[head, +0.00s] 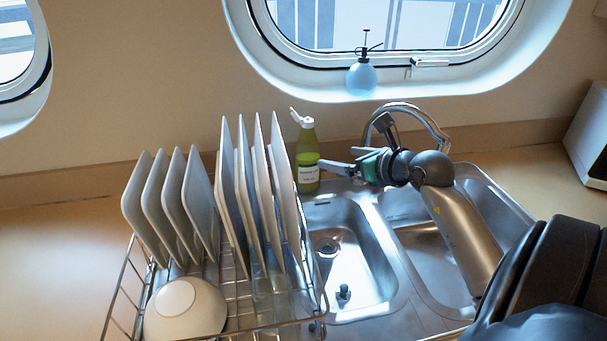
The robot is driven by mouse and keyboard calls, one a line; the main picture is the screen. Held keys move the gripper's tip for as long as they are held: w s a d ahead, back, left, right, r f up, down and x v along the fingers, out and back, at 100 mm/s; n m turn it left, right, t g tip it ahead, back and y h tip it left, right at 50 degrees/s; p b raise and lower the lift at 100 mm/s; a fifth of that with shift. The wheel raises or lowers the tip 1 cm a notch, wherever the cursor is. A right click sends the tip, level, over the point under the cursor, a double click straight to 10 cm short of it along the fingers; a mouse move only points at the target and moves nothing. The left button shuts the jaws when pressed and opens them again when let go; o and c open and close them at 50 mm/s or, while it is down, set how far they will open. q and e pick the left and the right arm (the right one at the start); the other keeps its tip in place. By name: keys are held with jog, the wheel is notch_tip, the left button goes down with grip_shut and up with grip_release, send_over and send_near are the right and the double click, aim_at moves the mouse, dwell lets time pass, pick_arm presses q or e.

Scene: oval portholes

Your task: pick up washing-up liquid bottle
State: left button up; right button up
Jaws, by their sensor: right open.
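The washing-up liquid bottle (307,155) is green with a white flip cap and a white label. It stands upright on the counter at the back edge of the sink, just right of the plates. My right gripper (332,168) reaches in from the right over the sink, with its fingers pointing left at the bottle's lower half. The fingers are open, and the tips look very close to the bottle's right side. I cannot tell whether they touch it. My left gripper is not in view.
A dish rack (240,293) with several upright plates and an upturned bowl (185,309) stands left of the bottle. The double sink (345,245) and curved tap (418,108) lie below and behind my right arm. A blue spray bottle (361,79) stands on the porthole sill.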

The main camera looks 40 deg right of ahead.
aim_at(312, 156)
jog(key=x, duration=0.3)
jog(key=b+x, duration=0.1)
jog(key=x, duration=0.5)
jog(key=shift+s+a+f, duration=0.1)
jog(key=shift+f, duration=0.35)
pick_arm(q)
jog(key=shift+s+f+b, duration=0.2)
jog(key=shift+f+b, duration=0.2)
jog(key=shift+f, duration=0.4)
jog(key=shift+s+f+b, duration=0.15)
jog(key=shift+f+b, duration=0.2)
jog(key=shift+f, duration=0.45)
pick_arm(e)
jog(key=shift+x, duration=3.2)
jog(key=shift+f, duration=0.1)
jog(key=shift+c, duration=0.2)
jog(key=c, duration=1.5)
